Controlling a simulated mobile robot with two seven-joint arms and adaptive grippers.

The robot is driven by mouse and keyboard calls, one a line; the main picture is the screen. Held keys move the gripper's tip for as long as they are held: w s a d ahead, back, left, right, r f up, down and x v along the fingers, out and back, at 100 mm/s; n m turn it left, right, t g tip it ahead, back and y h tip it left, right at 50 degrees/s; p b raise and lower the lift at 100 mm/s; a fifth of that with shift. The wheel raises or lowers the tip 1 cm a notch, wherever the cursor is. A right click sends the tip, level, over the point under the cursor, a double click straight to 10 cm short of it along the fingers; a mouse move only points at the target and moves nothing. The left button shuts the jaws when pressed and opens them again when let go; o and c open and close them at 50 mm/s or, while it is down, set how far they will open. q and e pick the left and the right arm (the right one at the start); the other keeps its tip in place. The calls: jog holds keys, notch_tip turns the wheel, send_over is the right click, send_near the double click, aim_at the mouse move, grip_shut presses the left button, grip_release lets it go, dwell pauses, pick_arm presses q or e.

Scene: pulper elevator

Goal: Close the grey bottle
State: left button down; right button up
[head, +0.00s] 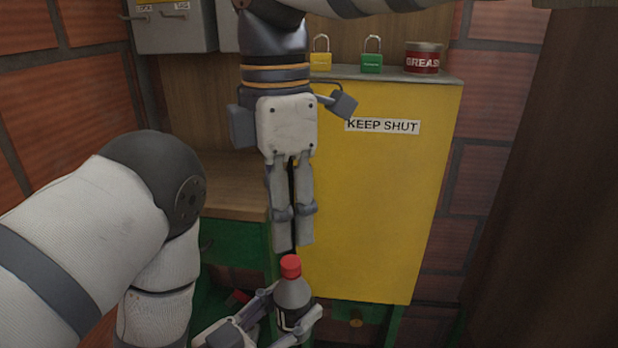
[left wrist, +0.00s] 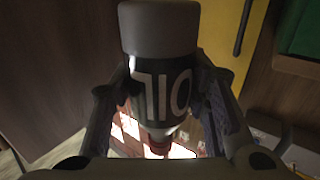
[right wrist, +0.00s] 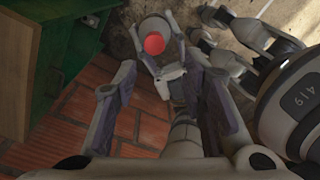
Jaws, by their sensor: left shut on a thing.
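The grey bottle (head: 293,293) stands roughly upright, with a red cap (head: 290,266) at its top. I cannot tell how tightly the cap sits. My left gripper (head: 296,326) is shut around the bottle's body. The left wrist view shows the bottle (left wrist: 158,30) and its dark OIL label between the fingers, with the cap end pointing away. My right gripper (head: 293,243) points down just above the cap, its fingers apart and empty. In the right wrist view the red cap (right wrist: 154,44) shows beyond the open fingers, not between them.
A yellow cabinet (head: 375,200) marked KEEP SHUT stands close behind the grippers. On top are a yellow padlock (head: 320,61), a green padlock (head: 371,62) and a grease tin (head: 423,58). A wooden surface (head: 232,186) lies to the left. Brick walls stand around.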

aim_at(291, 261)
jog(key=n, duration=0.1)
jog(key=r+n, duration=0.1)
jog(key=shift+w+d+n, duration=0.2)
jog(key=shift+w+n, duration=0.2)
notch_tip(291, 261, down, 8)
dwell(0.4)
